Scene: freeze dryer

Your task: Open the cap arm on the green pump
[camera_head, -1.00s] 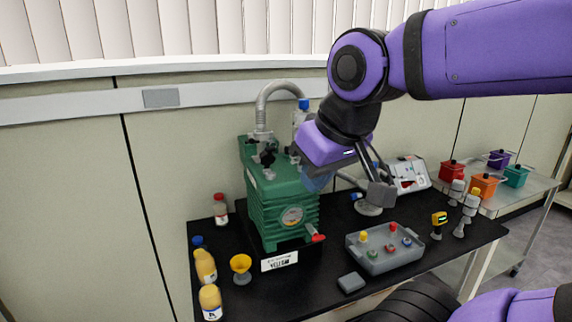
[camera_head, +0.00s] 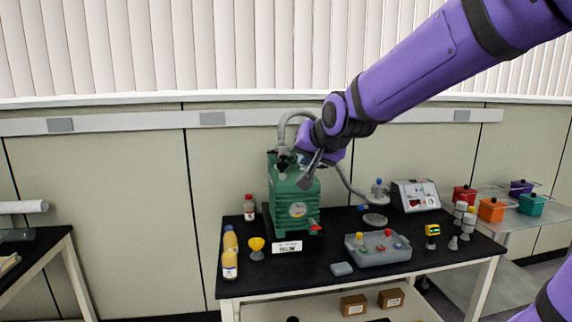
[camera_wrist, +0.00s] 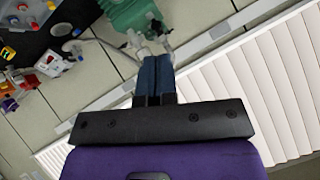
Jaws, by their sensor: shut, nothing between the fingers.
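The green pump (camera_head: 292,208) stands on the black table with a round gauge on its front and a red handle at its lower right. A dark fitting (camera_head: 287,161) sits on its top, beside the grey hose; which part is the cap arm is too small to tell. My gripper (camera_head: 307,182) is in front of the pump's upper right part in the head view and hides some of it. In the wrist view, my gripper (camera_wrist: 156,60) has its blue fingers together and empty, pointing towards the pump top (camera_wrist: 128,14). I see no clear contact.
A grey hose (camera_head: 300,114) arches over the pump. The wall is close behind.

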